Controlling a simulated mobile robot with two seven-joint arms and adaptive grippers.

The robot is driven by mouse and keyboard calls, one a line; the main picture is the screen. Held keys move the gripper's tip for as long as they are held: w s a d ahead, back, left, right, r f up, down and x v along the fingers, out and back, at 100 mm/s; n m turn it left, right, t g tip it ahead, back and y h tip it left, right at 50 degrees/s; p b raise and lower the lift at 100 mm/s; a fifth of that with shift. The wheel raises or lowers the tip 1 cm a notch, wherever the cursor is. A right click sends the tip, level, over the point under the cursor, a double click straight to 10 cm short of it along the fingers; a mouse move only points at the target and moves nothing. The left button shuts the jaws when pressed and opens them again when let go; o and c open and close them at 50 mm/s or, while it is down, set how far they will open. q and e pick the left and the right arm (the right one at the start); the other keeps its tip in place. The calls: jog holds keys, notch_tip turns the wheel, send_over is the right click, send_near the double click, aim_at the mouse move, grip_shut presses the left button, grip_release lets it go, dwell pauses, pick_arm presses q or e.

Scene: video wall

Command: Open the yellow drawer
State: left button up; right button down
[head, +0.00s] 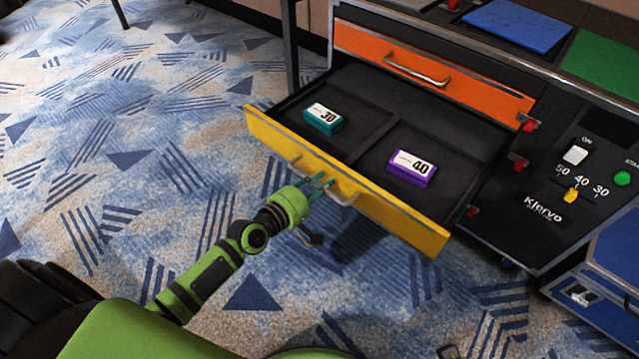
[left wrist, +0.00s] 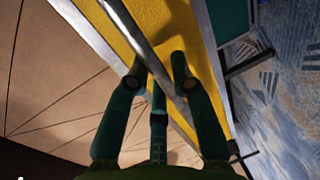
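The yellow drawer (head: 395,222) is pulled far out of the black cabinet, and its inside shows. Its metal handle (head: 345,197) runs along the front face. My left gripper (head: 318,182) is at the middle of this handle. In the left wrist view the handle (left wrist: 131,32) passes between the dark green fingers of my left gripper (left wrist: 160,68), which are drawn in around it. The yellow front (left wrist: 200,50) lies just behind the fingertips. My right gripper is not in view.
An orange drawer (head: 432,72) above is shut. A control panel (head: 590,170) is at the right. The patterned carpet (head: 100,150) is clear at the left.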

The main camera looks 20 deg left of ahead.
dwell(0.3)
pick_arm(q)
jog(key=v, duration=1.2)
jog(key=shift+d, duration=0.1)
